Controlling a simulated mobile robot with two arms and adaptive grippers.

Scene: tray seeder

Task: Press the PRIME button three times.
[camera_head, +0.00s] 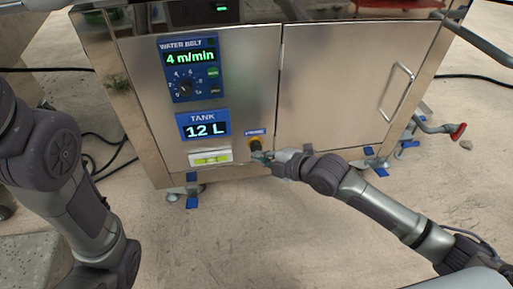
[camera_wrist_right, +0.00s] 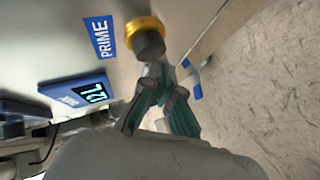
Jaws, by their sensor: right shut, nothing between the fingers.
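The PRIME button is a dark round cap in a yellow ring (camera_head: 255,145), low on the steel cabinet front under a small blue label. In the right wrist view the button (camera_wrist_right: 148,40) sits beside the blue PRIME label (camera_wrist_right: 98,37). My right gripper (camera_head: 266,157) is shut and empty, with its fingertips (camera_wrist_right: 154,72) right at the button's cap. I cannot tell whether they touch it. The fingers partly cover the button in the head view. My left arm shows at the left, but its gripper is out of view.
The WATER BELT panel (camera_head: 190,68) with a knob and the TANK display (camera_head: 203,124) reading 12 L are left of the button. A level gauge (camera_head: 210,158) lies below. A cabinet door with a handle (camera_head: 397,92) is at the right. The floor in front is clear.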

